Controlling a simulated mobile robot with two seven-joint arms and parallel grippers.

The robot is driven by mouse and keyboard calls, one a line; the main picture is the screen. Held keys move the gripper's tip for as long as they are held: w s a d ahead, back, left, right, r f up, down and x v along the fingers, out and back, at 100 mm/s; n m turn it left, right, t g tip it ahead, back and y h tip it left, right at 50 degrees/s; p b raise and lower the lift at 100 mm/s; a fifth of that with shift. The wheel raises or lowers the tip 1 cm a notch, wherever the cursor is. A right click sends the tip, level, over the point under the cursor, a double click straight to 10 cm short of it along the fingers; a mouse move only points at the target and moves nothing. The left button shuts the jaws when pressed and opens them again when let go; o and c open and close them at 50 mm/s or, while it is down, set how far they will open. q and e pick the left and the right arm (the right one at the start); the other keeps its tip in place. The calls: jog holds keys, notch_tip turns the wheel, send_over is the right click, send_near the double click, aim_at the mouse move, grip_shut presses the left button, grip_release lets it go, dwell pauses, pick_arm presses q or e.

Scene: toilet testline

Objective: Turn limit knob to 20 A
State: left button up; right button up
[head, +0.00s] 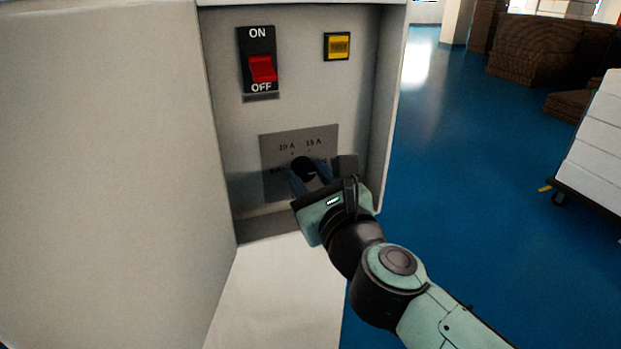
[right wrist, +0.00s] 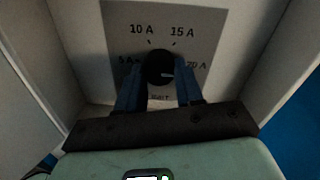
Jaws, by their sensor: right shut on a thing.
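The limit knob (head: 304,167) is black and round, set on a grey label plate (head: 270,152) low on the cabinet panel. In the right wrist view the knob (right wrist: 158,66) has a light pointer mark that points right, roughly toward the 20 A side. The 10 A and 15 A labels above it are clear. The 20 A label (right wrist: 196,65) at right is partly dim, and the label at left is partly hidden by a finger. My right gripper (right wrist: 160,82) is shut on the knob, one blue finger on each side. It also shows in the head view (head: 311,180). My left gripper is out of view.
A red ON/OFF switch (head: 262,69) and a yellow button (head: 337,46) sit above the plate. Cabinet side walls flank the recessed panel, with a white ledge (head: 275,290) below. Blue floor is open at right, with a loaded cart (head: 595,145) farther off.

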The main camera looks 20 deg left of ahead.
jog(key=o, duration=1)
jog(key=shift+s+d, duration=0.35)
jog(key=shift+s, duration=0.05)
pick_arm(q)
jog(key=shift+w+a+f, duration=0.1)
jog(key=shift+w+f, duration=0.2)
pick_arm(e)
jog(key=v, duration=1.2)
jog(key=shift+s, duration=0.15)
